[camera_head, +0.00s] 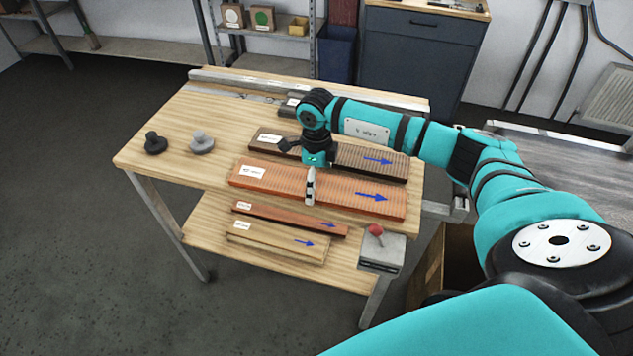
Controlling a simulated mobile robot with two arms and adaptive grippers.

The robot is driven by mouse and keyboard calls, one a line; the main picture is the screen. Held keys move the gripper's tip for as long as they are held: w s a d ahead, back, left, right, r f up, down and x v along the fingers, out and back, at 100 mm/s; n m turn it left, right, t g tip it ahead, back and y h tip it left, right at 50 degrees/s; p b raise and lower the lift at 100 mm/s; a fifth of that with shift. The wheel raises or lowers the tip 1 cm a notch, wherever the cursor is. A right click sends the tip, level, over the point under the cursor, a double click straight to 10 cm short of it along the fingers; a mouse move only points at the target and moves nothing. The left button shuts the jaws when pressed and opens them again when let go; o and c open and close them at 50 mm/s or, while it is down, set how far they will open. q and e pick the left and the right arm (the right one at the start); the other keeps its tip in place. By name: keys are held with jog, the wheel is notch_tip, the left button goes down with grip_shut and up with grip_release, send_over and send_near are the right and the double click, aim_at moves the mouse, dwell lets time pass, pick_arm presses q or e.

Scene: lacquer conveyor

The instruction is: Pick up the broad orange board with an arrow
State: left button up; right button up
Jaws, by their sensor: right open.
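The broad orange board (270,182) lies flat along the front of the table top, with a white label at its left end and a blue arrow at its right. My right gripper (310,190) points down over the middle of this board and hides a small strip of it. Its pale fingers are seen nearly edge-on and are open. I cannot tell whether they touch the board or straddle it. My left gripper is not in view.
A dark brown board (345,153) with an arrow lies just behind, partly under my arm. A narrow red-brown board (285,217) and a pale board (275,243) lie lower in front. Black (155,143) and grey (201,142) knobs stand at left. A red knob (375,231) is at right.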

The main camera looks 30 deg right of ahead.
jog(key=shift+f, duration=0.7)
jog(key=shift+w+r, duration=0.1)
jog(key=c, duration=1.5)
